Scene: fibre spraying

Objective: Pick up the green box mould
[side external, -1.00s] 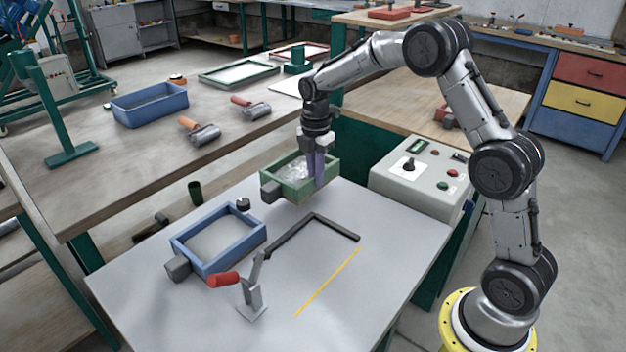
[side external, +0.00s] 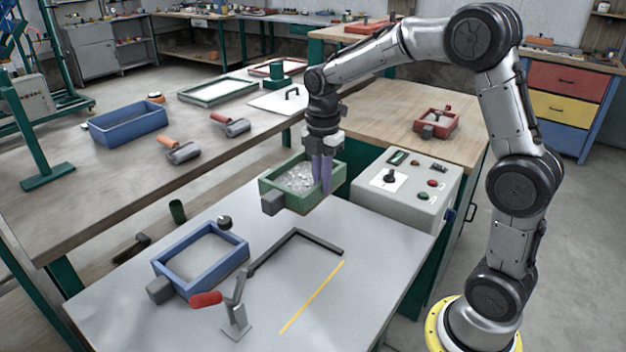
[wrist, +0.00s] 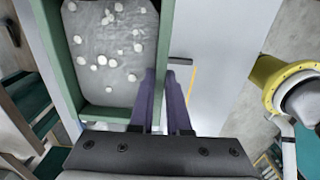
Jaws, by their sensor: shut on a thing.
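The green box mould (side external: 284,207) is an open rectangular frame with a grey block on its near left side. It holds a grey layer dotted with white bits. My gripper (side external: 322,178) points down at its right side, shut on that wall, and the mould appears raised above the grey table's far part. In the wrist view, the purple fingers (wrist: 166,85) straddle the mould's right green wall (wrist: 166,40). The mould's near corner is partly hidden by the gripper body.
A blue box mould (side external: 160,263), a red-handled toggle clamp (side external: 235,315) and a dark L-shaped stop (side external: 270,250) are on the grey table (side external: 330,315). A control box (side external: 410,190) stands right of the mould. The table around the yellow line (side external: 312,297) is clear.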

